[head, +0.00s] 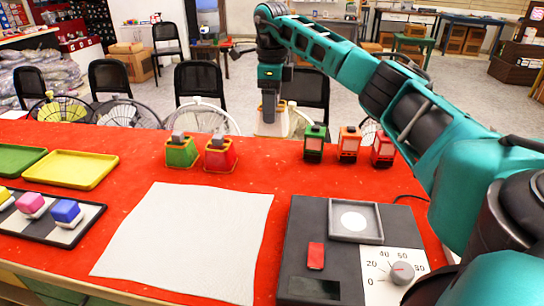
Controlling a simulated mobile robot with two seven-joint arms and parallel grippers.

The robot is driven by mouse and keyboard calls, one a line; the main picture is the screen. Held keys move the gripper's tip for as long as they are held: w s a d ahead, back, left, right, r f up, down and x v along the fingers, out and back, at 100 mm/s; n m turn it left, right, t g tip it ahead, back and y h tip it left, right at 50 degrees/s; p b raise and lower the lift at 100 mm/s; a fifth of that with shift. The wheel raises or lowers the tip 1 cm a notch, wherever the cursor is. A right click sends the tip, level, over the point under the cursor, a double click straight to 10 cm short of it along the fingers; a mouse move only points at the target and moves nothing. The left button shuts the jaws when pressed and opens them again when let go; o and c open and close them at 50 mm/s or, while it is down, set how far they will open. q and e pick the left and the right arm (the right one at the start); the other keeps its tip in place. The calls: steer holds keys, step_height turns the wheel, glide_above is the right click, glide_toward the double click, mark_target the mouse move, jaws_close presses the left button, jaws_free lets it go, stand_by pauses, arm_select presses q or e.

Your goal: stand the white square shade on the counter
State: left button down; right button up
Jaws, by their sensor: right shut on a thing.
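The white square shade (288,121) is at the far edge of the red counter (300,178), to the right of the green and red shades. My right gripper (269,112) points down from above and is shut on it, covering part of its left side. The shade looks upright. I cannot tell whether its base touches the counter. My left gripper is not in view.
A green shade (182,152) and a red shade (221,155) stand left of the gripper. Small green, orange and red lanterns (349,145) stand to the right. A white cloth (185,240), a dark scale-like device (308,250) and trays (72,168) occupy the front and left.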

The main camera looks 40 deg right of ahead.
step_height(320, 180, down, 13)
steer(key=shift+r+b, duration=0.1)
steer(key=shift+b, duration=0.6)
steer(key=o, duration=1)
steer(key=shift+o, duration=0.4)
step_height(320, 180, up, 12)
steer(key=shift+r+p, duration=0.1)
steer(key=shift+p, duration=0.7)
